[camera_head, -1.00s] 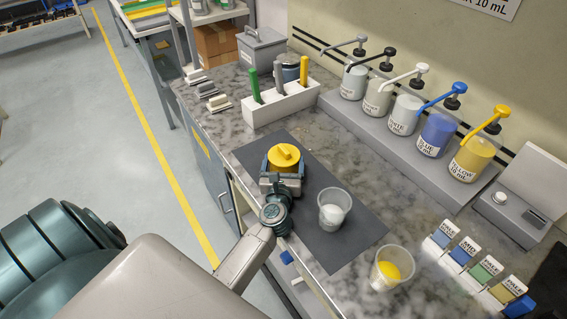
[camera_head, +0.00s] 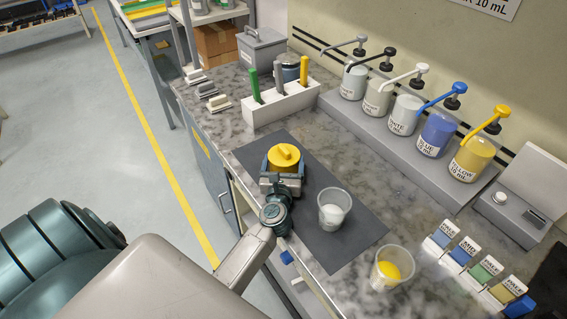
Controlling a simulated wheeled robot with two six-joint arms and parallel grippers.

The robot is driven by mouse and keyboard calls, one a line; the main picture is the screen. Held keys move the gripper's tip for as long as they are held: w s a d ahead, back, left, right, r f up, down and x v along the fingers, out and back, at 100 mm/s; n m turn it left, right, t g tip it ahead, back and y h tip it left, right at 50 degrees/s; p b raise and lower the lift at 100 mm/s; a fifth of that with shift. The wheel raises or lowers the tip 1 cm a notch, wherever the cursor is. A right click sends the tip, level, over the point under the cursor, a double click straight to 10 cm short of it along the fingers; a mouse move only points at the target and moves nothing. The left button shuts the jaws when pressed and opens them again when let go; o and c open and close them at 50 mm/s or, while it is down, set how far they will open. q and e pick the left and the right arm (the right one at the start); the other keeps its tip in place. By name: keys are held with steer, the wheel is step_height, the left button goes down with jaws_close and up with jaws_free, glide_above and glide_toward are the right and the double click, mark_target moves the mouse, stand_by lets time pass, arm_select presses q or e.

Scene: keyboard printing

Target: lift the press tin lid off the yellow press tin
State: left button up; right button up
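The yellow press tin (camera_head: 284,158) stands on the dark mat, with a round yellow top and a raised bar across it. I cannot tell where the lid ends and the tin begins. My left gripper (camera_head: 283,163) reaches in from the front, with one finger on each side of the yellow tin. Its fingers are around the tin, and their contact with it is too small to tell. My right gripper is not in view.
A clear cup with white contents (camera_head: 333,210) stands on the dark mat (camera_head: 345,246) right of my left gripper. A cup with yellow contents (camera_head: 391,268) stands nearer the front. Pump bottles (camera_head: 437,134) line the wall. A white holder (camera_head: 283,104) stands behind the mat.

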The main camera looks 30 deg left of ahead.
arm_select(q)
steer(key=o, duration=0.3)
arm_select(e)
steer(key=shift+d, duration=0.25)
arm_select(q)
steer(key=shift+s+d, duration=0.15)
steer(key=shift+s, duration=0.15)
steer(key=v, duration=1.1)
steer(key=shift+s, duration=0.2)
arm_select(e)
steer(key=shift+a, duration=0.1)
arm_select(q)
steer(key=shift+f, duration=0.1)
